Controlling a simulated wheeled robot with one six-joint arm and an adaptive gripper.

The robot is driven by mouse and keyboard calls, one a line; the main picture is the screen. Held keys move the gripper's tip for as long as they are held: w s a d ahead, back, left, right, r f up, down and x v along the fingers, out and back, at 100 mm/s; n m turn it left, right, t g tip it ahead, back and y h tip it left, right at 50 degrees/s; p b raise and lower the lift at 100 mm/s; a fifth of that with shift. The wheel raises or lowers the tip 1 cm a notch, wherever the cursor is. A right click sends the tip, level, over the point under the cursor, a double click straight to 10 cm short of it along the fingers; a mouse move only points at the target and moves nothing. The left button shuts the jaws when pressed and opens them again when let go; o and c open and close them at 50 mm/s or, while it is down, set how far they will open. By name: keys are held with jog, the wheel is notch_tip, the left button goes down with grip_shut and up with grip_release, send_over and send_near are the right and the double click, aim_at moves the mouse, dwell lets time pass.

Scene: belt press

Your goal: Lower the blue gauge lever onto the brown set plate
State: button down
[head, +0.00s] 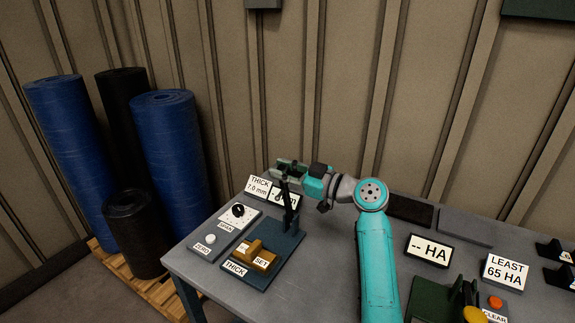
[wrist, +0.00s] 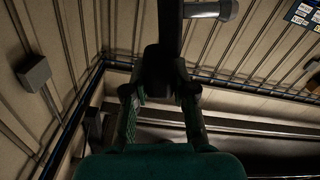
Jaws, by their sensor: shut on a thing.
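The thickness gauge has a dark blue base (head: 284,258) on the left part of the bench, with a "THICK" label at its front. The brown set plate (head: 262,261) lies on it and bears "SET". The gauge lever (head: 289,207) looks very dark and stands steeply raised behind the plate, its upper end at my gripper (head: 284,168). In the wrist view, the two green fingers of my gripper (wrist: 160,105) are closed around a dark bar of the lever (wrist: 166,60). The lever is well above the plate, apart from it. The exact contact is in shadow.
Left of the gauge is a panel (head: 219,229) with a "ZERO" button and a dark knob. "THICK 7.0 mm" display (head: 259,187) stands behind. A "-- HA" sign (head: 429,251) and a green device (head: 428,300) stand right. Blue rolls (head: 175,150) stand beyond the bench.

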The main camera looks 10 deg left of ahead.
jog(key=shift+s+a+f+n, duration=0.9)
jog(key=shift+s+f+n, duration=1.5)
jog(key=shift+f, duration=0.35)
jog(key=shift+s+a+f+n, duration=0.85)
jog(key=shift+s+f+n, duration=1.35)
jog(key=shift+s+f, duration=0.4)
jog(key=shift+s+a+f+n, duration=0.9)
jog(key=shift+s+f+n, duration=1.45)
jog(key=shift+f, duration=0.5)
jog(key=c, duration=0.9)
grip_release()
jog(key=shift+d, duration=0.1)
jog(key=v, duration=1.1)
jog(key=shift+s+d, duration=0.15)
jog(key=shift+d, duration=0.25)
